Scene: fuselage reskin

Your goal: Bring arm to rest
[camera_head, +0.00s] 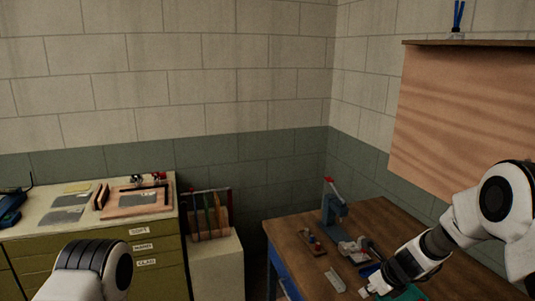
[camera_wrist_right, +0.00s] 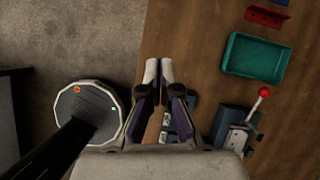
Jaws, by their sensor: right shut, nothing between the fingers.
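My right arm (camera_head: 470,225) comes in from the right in the head view. Its gripper (camera_head: 372,289) reaches down over the wooden workbench (camera_head: 290,229). In the right wrist view the fingertips (camera_wrist_right: 159,72) are together with nothing between them, above the bench's edge. My left arm (camera_head: 90,270) shows only as a rounded white and dark link at the lower left of the head view. Its gripper is out of view.
A blue press (camera_head: 334,207) with a red handle stands on the workbench, also seen in the wrist view (camera_wrist_right: 235,128). A green tray (camera_wrist_right: 257,57) lies near it. An olive drawer cabinet (camera_head: 150,247) and a rack (camera_head: 208,212) stand left. Floor (camera_wrist_right: 90,45) shows beside the bench.

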